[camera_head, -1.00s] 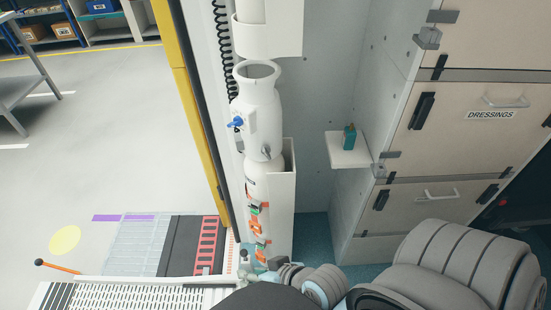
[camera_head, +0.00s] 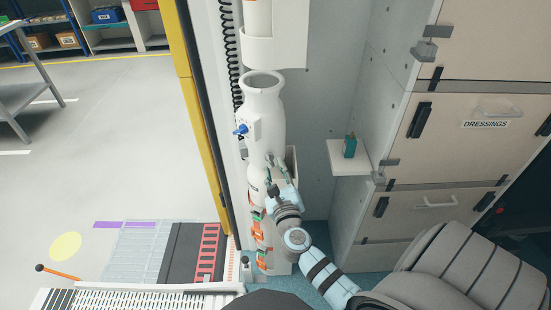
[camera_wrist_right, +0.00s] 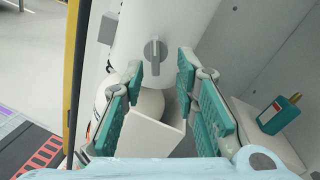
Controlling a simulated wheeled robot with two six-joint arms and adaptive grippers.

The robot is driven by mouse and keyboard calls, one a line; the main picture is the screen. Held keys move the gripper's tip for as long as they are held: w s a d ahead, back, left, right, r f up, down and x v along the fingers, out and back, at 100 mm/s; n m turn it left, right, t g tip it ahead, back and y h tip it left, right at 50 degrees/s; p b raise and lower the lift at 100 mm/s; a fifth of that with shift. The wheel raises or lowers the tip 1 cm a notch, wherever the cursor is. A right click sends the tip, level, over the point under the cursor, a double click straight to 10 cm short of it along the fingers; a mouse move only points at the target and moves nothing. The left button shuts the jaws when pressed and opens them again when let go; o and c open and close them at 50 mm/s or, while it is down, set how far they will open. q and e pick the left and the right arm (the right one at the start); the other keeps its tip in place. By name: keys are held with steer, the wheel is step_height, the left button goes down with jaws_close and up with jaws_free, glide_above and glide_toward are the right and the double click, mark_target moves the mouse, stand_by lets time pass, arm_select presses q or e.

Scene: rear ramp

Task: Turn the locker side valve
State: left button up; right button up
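A white cylinder-shaped vessel (camera_head: 264,105) stands upright against the wall in the head view. It carries a blue valve handle (camera_head: 241,129) on its left side. A grey valve knob (camera_wrist_right: 155,50) shows on the white body in the wrist view, its grip bar roughly upright. My right gripper (camera_head: 276,163) is at the lower part of the vessel. In the wrist view the right gripper (camera_wrist_right: 160,65) is open, its teal-padded fingers apart, with the knob beyond and between the fingertips. Nothing is held. My left gripper is not in view.
A small shelf (camera_head: 341,164) with a teal bottle (camera_head: 350,146) juts out to the right. A locker (camera_head: 457,142) labelled DRESSINGS stands further right. A white holder (camera_wrist_right: 150,133) sits below the knob. A yellow post (camera_head: 202,110) edges the doorway at left.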

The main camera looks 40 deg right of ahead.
mark_target(272, 158)
steer(key=x, duration=0.3)
steer(key=shift+w+d+f, duration=0.15)
steer(key=shift+w, duration=0.15)
steer(key=shift+w+d+r, duration=0.1)
steer(key=shift+w+r, duration=0.15)
steer(key=shift+w, duration=0.25)
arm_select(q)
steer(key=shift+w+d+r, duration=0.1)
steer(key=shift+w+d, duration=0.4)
arm_select(e)
steer(key=shift+w+d+r, duration=0.1)
